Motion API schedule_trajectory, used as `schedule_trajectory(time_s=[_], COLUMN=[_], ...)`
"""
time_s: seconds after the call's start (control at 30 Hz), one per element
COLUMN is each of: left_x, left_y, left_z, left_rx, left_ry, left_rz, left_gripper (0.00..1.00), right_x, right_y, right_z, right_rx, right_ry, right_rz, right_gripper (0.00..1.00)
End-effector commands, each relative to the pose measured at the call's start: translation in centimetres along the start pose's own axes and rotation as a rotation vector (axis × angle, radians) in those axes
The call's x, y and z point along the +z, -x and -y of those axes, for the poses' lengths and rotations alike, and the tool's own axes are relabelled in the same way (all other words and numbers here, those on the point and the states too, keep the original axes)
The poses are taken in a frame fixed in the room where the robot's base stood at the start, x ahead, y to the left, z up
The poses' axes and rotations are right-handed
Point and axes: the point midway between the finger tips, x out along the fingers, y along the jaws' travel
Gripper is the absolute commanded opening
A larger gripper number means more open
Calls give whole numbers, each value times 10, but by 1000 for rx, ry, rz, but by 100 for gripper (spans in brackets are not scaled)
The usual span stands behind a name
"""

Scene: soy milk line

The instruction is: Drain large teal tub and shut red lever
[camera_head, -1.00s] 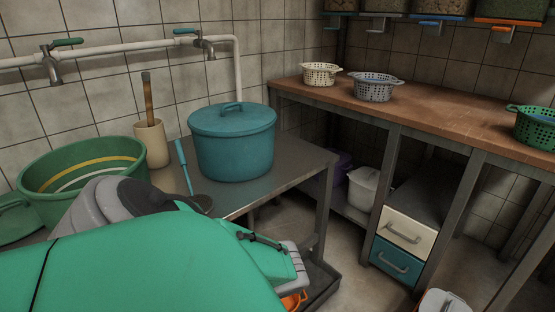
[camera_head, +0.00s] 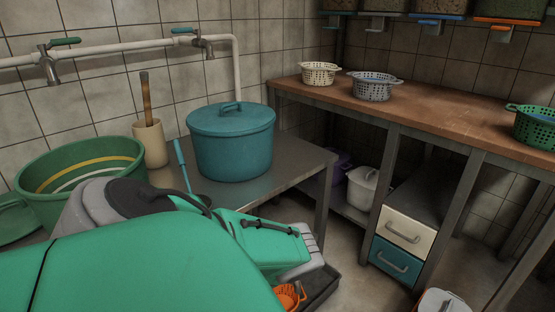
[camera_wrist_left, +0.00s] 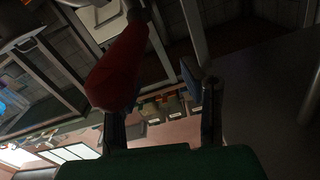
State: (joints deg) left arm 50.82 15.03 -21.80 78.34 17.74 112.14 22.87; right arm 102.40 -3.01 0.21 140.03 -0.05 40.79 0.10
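The large teal tub (camera_head: 233,150), with its lid on, stands on the metal table (camera_head: 290,165). Its outlet is not visible in the head view. My left arm reaches in from the lower left, its wrist end beside the table's front edge; its fingers are hidden there. In the left wrist view, my left gripper (camera_wrist_left: 155,98) is open, with its fingers apart. A red lever (camera_wrist_left: 118,65) shows large at the left finger, overlapping it; I cannot tell whether they touch. My right gripper is not in view.
A green tub (camera_head: 60,185) and a beige holder (camera_head: 150,145) stand left of the teal tub. An orange item (camera_head: 288,297) and a dark tray (camera_head: 322,290) are low beside my arm. A wooden counter (camera_head: 440,105) with baskets runs along the right.

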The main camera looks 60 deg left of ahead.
Motion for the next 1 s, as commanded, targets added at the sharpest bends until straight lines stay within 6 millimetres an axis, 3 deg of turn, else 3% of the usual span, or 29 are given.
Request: schedule_trajectory(time_s=[0.13,0.4,1.0], left_x=[-29,-49,-51], left_y=[-2,-1,-2], left_z=[6,10,11], left_rx=[-2,2,0], left_ry=[1,2,1], left_rz=[0,2,-1], left_gripper=[37,37,37], right_x=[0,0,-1], right_y=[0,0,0], right_z=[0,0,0], right_rx=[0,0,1], right_ry=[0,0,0], right_rz=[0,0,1], right_gripper=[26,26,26])
